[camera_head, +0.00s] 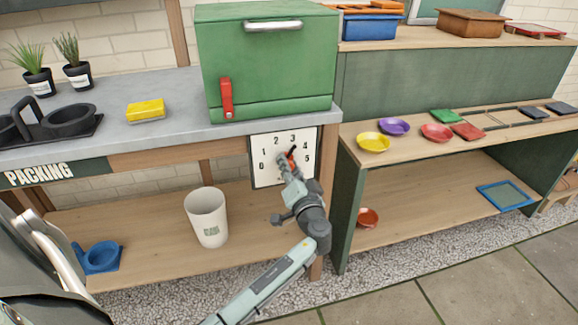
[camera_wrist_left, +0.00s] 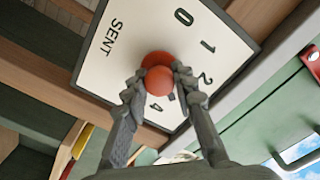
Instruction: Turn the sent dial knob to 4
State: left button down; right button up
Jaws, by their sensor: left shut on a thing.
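The white dial board (camera_head: 269,180) hangs on the front of the potting bench, with the numbers 0 to 5 around its face. The red knob (camera_head: 293,151) is partly hidden by my left gripper (camera_head: 286,161). In the left wrist view the round orange-red knob (camera_wrist_left: 158,78) sits between the two fingers of my left gripper (camera_wrist_left: 155,86), which is shut on it. That view shows the word SENT and the numbers 0, 1, 2 and 4 on the board (camera_wrist_left: 125,45). The fingers cover part of the face, and I cannot tell which number the knob points to. My right gripper is not in view.
A green box (camera_head: 265,70) with a red lever (camera_head: 226,98) stands on the grey worktop above the dial. A white bin (camera_head: 207,217) and a blue holder (camera_head: 98,257) stand on the lower shelf. A green side panel (camera_head: 345,210) rises right of the dial.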

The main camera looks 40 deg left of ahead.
pick_arm(q)
jog(key=shift+a+r+m, duration=0.1)
jog(key=shift+m, duration=1.4)
jog(key=shift+m+p, duration=0.35)
jog(key=shift+m, duration=0.75)
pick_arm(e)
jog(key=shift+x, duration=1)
pick_arm(q)
jog(key=shift+w, duration=0.1)
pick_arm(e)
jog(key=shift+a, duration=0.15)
pick_arm(q)
jog(key=c, duration=1.3)
grip_release()
jog(key=shift+o, duration=0.2)
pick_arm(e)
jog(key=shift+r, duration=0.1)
